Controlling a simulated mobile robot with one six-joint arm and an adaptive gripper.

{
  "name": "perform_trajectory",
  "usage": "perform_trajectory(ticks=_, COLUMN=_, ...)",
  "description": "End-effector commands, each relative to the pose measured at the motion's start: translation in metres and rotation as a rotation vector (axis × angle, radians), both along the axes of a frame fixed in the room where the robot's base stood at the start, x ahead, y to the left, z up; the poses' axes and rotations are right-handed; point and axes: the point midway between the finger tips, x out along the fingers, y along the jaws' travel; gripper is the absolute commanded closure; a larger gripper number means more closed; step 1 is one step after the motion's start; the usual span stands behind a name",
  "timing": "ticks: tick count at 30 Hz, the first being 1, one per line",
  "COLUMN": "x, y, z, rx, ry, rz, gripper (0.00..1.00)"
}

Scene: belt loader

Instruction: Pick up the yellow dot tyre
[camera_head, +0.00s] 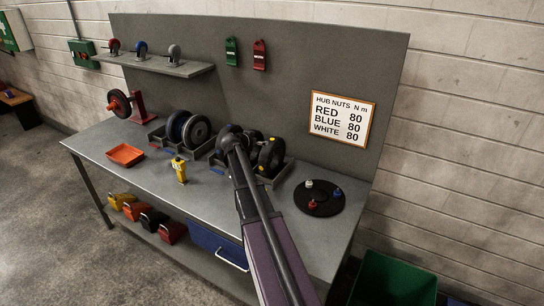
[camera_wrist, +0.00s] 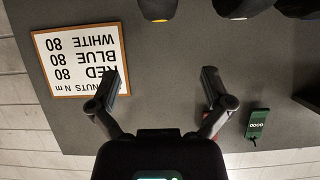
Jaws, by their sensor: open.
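Several dark tyres stand upright in a divided rack right of the middle of the bench. A dark tyre (camera_head: 271,155) there has small yellow marks near its top. In the wrist view, a dark rounded thing with a yellow patch (camera_wrist: 158,9) is cut off by the top edge; I cannot tell which tyre it is. My gripper (camera_wrist: 160,84) is open, its two fingers wide apart with nothing between them. In the head view my arm reaches over the rack and hides part of it, and the fingers cannot be made out.
More tyres (camera_head: 197,131) stand in the rack's left part. A yellow tool (camera_head: 181,170), an orange tray (camera_head: 125,155) and a black disc with coloured nuts (camera_head: 319,198) are on the bench. The back panel carries a sign (camera_head: 340,118) and a shelf (camera_head: 155,64) with castors.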

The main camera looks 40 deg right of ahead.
Motion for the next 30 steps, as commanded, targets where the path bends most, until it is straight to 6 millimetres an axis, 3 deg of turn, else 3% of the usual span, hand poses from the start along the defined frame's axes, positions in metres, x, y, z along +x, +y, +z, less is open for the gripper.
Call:
perform_trajectory(ticks=11, x=0.003, y=-0.004, z=-0.004, rx=0.001, ry=0.002, rz=0.001, gripper=0.00)
perform_trajectory(ticks=30, x=0.030, y=-0.066, z=-0.039, rx=0.002, ry=0.002, rz=0.002, gripper=0.00)
